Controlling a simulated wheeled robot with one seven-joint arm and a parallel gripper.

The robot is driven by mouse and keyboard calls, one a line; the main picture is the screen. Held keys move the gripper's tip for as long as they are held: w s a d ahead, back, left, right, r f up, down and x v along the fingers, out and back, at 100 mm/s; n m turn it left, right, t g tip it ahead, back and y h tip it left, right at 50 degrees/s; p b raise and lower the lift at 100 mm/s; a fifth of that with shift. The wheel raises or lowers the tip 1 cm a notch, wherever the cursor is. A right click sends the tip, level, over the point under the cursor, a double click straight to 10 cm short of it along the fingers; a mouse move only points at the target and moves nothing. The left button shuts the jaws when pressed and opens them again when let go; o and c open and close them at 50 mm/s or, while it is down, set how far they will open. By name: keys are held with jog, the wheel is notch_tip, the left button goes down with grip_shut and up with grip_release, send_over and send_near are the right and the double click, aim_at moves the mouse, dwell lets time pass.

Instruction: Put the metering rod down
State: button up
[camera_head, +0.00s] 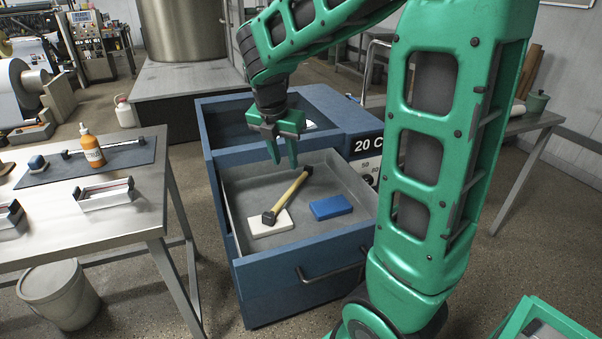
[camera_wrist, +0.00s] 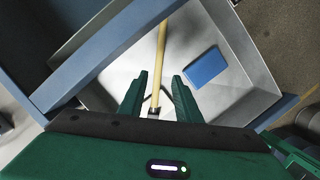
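A thin metal rod with dark ends (camera_head: 103,149), which looks like the metering rod, lies on a dark mat (camera_head: 60,176) on the left table. A tan-handled tool with dark ends (camera_head: 289,194) lies in the open drawer (camera_head: 240,182), its lower end on a white block (camera_head: 268,229). My gripper (camera_head: 282,165) points down over the drawer near the tool's far end, open and empty. In the wrist view the fingers (camera_wrist: 158,78) stand apart with the tan handle (camera_wrist: 161,45) seen between and beyond them.
A blue block (camera_head: 331,207) lies in the drawer, right of the tool. An orange bottle (camera_head: 91,147) stands by the rod. Two small metal trays (camera_head: 106,194) sit near the table's front edge. The drawer walls surround the space below my gripper.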

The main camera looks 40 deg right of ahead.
jog(key=s+d+f+m+g+y, duration=0.1)
jog(key=s+f+m+y, duration=0.1)
jog(key=s+m, duration=2.4)
jog(key=m+y, duration=0.1)
jog(key=m, duration=0.3)
jog(key=shift+s+d+f+g, duration=0.15)
jog(key=shift+s+d+g, duration=0.15)
jog(key=shift+s+d, duration=0.1)
jog(key=shift+a, duration=0.1)
